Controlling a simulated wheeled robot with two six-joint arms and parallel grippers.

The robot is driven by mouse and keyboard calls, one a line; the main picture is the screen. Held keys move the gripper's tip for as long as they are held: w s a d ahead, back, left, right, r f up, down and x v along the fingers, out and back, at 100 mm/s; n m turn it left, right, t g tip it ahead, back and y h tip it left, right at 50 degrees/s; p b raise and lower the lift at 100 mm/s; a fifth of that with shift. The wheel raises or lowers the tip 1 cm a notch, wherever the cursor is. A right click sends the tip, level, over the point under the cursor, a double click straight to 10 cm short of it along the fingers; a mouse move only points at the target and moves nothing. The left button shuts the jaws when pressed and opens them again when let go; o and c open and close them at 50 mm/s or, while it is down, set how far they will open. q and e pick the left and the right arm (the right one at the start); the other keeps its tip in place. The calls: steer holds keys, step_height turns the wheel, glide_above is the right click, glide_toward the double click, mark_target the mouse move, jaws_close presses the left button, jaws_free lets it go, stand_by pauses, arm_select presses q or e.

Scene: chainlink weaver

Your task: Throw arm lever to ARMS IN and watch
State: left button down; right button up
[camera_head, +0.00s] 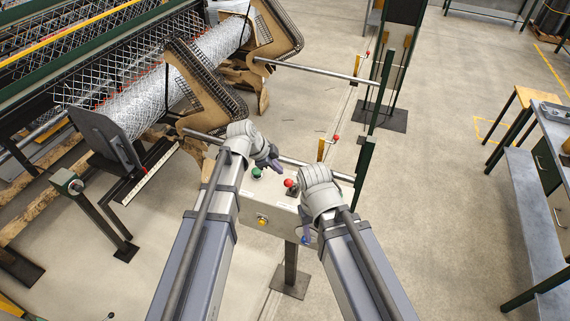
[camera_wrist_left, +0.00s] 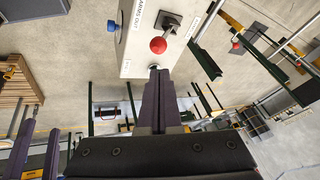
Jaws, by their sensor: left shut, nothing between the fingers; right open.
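A pale control box (camera_head: 283,214) stands on a post in the head view. It carries a red-ball lever (camera_head: 289,183), a green button (camera_head: 256,172) and a yellow button (camera_head: 262,219). In the left wrist view the red-ball lever (camera_wrist_left: 158,45) rises from a black plate between two labels; one seems to read ARMS OUT. The lever's set position is hard to tell. My left gripper (camera_head: 275,164) is shut and empty, its purple fingertips (camera_wrist_left: 159,72) at the box's edge, apart from the red ball. My right gripper (camera_head: 304,233) is open by the box's right side, partly hidden by its wrist.
A blue knob (camera_wrist_left: 113,25) sits on the box's side. A weaving machine with a roll of chain-link mesh (camera_head: 170,90) fills the upper left. Green posts and rails (camera_head: 364,160) stand behind the box. A workbench (camera_head: 555,135) is at the right; open floor lies between.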

mark_target(288, 182)
arm_select(q)
steer(key=shift+m+t+h, duration=0.4)
steer(key=shift+m+t, duration=0.2)
steer(key=shift+m, duration=0.3)
steer(key=b+x, duration=0.2)
steer(key=b, duration=0.1)
steer(key=b+x, duration=0.2)
steer(key=x, duration=0.1)
steer(key=b+x, duration=0.3)
steer(key=shift+s+a+f+b, duration=0.1)
steer(key=shift+s+f+b, duration=0.1)
steer(key=shift+s+b, duration=0.15)
steer(key=w, duration=0.3)
steer(key=shift+d+r, duration=0.15)
steer(key=shift+d, duration=0.1)
steer(key=shift+w, duration=0.5)
steer(key=shift+s, duration=0.1)
arm_select(e)
step_height(288, 182, down, 8)
steer(key=shift+a, duration=0.3)
steer(key=shift+w+r, duration=0.1)
